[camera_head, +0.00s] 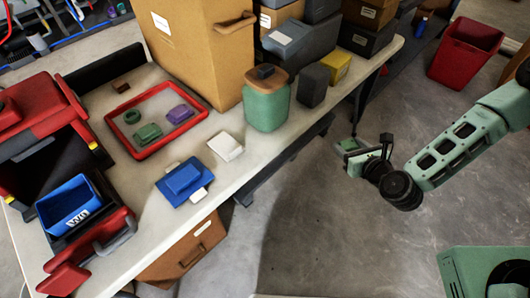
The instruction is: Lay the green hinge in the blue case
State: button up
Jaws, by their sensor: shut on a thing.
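My gripper (354,150) hangs over the floor to the right of the table, clear of it. It is shut on a small green thing (349,144), seen small and partly hidden by the fingers; I cannot tell its shape. An open blue case (72,205) with white lettering sits in a dark holder at the table's left front. A blue block on a flat blue base (183,181) lies mid-table, with white parts at its ends. A red tray (142,154) behind it holds a green piece (148,132), a green ring (132,116) and a purple piece (180,113).
A white block (225,146) lies on the table (233,179). A green canister with a wooden lid (267,101), a dark block (313,85) and a yellow box (335,67) stand at the back right. Red machinery (38,116) is at left. The floor below my gripper is clear.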

jog(key=s+a+r+n+g+y+b, duration=0.1)
jog(key=s+a+r+n+y, duration=0.15)
jog(key=a, duration=0.65)
jog(key=s+a+r+n+g+y+b, duration=0.1)
jog(key=a+r+g, duration=0.15)
jog(key=a, duration=0.75)
jog(key=s+a+r+n+y+b, duration=0.1)
jog(key=a+r+n+y, duration=0.15)
jog(key=a, duration=0.65)
jog(key=shift+g, duration=0.35)
jog(key=f, duration=0.3)
jog(key=a+f, duration=0.1)
jog(key=shift+s+f, duration=0.3)
jog(key=shift+s, duration=0.05)
jog(key=shift+f, duration=2.05)
jog(key=shift+f, duration=0.25)
jog(key=o, duration=1)
jog(key=shift+r, duration=0.1)
jog(key=shift+r, duration=0.1)
